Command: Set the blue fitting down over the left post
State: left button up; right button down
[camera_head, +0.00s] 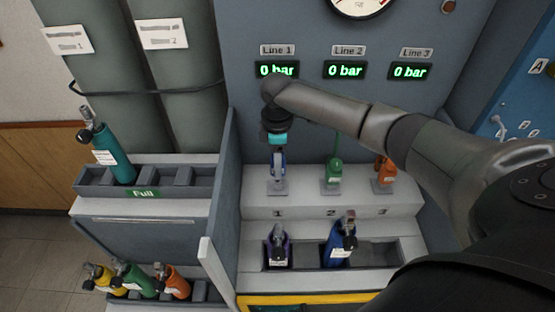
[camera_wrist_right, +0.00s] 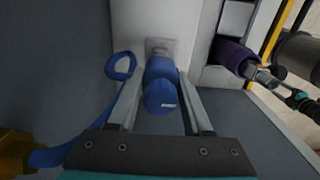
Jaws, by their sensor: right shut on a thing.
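My right gripper (camera_head: 279,161) points down at the number 1 place on the bench step, the leftmost of three. It is shut on the blue fitting (camera_wrist_right: 160,92), which sits between its two fingers in the right wrist view. A blue hose (camera_wrist_right: 100,110) with a loop at its end runs beside the fitting. The left post's pale square base (camera_head: 277,187) shows directly below the gripper; it also shows just beyond the fitting in the wrist view (camera_wrist_right: 162,45). The post itself is mostly hidden, and I cannot tell whether the fitting touches it. My left gripper is out of view.
A green fitting (camera_head: 333,172) and an orange fitting (camera_head: 384,170) stand at places 2 and 3. Below, a purple bottle (camera_head: 277,250) and a blue bottle (camera_head: 340,243) stand in the front tray. A teal bottle (camera_head: 115,158) stands in the left rack. A divider wall (camera_head: 226,170) rises left of the post.

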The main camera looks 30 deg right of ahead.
jog(key=shift+f+b, duration=0.75)
jog(key=shift+f, duration=1.1)
dwell(0.6)
jog(key=shift+c, duration=1.2)
grip_release()
notch_tip(320, 180, up, 15)
jog(key=shift+r+p, duration=0.15)
jog(key=shift+p, duration=0.65)
